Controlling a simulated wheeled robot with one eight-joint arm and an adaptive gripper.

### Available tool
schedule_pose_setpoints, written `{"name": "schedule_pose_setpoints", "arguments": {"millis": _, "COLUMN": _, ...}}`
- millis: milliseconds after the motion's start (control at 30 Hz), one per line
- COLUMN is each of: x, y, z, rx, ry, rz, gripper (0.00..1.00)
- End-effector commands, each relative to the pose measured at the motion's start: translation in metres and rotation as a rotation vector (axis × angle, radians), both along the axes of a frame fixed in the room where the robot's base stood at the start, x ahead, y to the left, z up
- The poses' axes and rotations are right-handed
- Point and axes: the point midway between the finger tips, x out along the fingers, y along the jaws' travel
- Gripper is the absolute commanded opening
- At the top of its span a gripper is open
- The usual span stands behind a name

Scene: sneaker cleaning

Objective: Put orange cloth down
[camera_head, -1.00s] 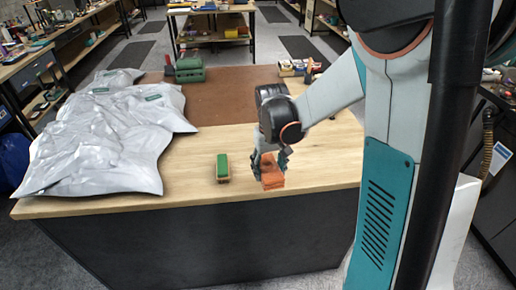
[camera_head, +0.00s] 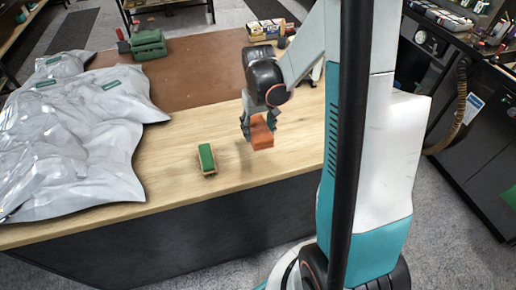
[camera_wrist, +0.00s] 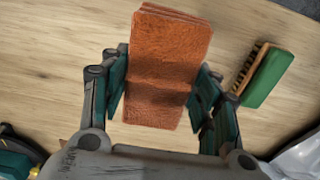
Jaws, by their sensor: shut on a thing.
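The orange cloth (camera_head: 262,133) is a folded, brick-like pad. My gripper (camera_head: 256,124) is shut on it over the light wooden tabletop (camera_head: 190,218), near the table's front edge. In the wrist view the cloth (camera_wrist: 165,62) sits between the two finger pads of my gripper (camera_wrist: 160,98), pointing away from the palm. It appears to be at or just above the wood; I cannot tell whether it touches.
A green-backed brush (camera_head: 207,159) lies on the wood left of my gripper; it also shows in the wrist view (camera_wrist: 266,78). Silver bags (camera_head: 70,140) cover the table's left. A brown mat (camera_head: 195,75) and a green case (camera_head: 148,45) are behind. Wood between brush and cloth is bare.

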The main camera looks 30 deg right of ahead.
Motion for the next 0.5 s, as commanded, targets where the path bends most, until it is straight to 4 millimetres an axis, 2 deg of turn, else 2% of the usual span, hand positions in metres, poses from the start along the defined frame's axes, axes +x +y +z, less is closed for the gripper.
{"name": "schedule_pose_setpoints", "arguments": {"millis": 33, "x": 0.001, "y": 0.0, "z": -0.015, "rx": 0.0, "ry": 0.0, "rz": 0.0, "gripper": 0.37}}
{"name": "schedule_pose_setpoints", "arguments": {"millis": 133, "x": 0.0, "y": 0.0, "z": -0.032, "rx": 0.0, "ry": 0.0, "rz": 0.0, "gripper": 0.37}}
{"name": "schedule_pose_setpoints", "arguments": {"millis": 500, "x": 0.0, "y": 0.0, "z": -0.062, "rx": 0.0, "ry": 0.0, "rz": 0.0, "gripper": 0.37}}
